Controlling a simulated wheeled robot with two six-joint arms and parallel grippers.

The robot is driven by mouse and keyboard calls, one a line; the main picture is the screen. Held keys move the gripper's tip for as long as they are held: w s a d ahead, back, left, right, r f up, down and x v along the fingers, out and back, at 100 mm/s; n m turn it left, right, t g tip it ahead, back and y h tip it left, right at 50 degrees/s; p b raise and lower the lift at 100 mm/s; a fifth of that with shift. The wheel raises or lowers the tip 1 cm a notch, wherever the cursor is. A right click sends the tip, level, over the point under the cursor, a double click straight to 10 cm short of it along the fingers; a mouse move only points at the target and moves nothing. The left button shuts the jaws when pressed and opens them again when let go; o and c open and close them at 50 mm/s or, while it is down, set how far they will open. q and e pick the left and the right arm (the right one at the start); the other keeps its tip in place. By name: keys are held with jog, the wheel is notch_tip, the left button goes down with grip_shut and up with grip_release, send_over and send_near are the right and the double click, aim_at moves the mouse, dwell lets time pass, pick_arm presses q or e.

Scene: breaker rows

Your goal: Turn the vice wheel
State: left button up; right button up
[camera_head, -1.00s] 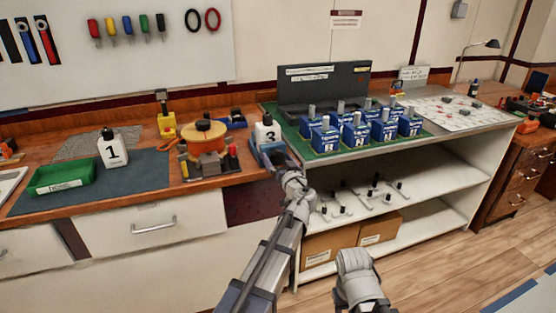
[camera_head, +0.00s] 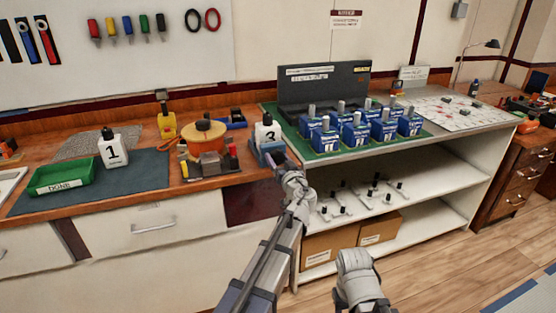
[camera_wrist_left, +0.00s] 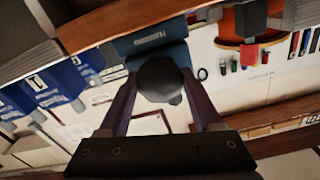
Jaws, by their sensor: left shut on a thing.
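The small blue vice (camera_head: 268,151) sits at the right end of the wooden bench, in front of the white bottle marked 3 (camera_head: 267,131). In the left wrist view its blue-teal body (camera_wrist_left: 150,36) lies beyond a dark round wheel (camera_wrist_left: 159,78). My left gripper (camera_wrist_left: 160,82) is shut on the wheel, one finger on each side. In the head view the left gripper (camera_head: 279,160) reaches the front of the vice and hides the wheel. My right arm's end (camera_head: 358,280) is low at the bottom middle, away from the bench; its fingers cannot be made out.
Right of the vice is a green mat (camera_head: 326,152) with several blue breakers (camera_head: 355,137). Left of it stand an orange-topped fixture (camera_head: 204,140), a bottle marked 1 (camera_head: 112,148) and a green tray (camera_head: 62,178). Open shelves (camera_head: 420,182) lie below the right counter.

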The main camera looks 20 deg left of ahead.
pick_arm(q)
jog(key=m, duration=0.4)
jog(key=shift+m, duration=2)
jog(key=o, duration=1.4)
jog(key=shift+s+d, duration=0.1)
jog(key=v, duration=0.7)
jog(key=shift+s+d, duration=0.2)
jog(key=shift+s, duration=0.05)
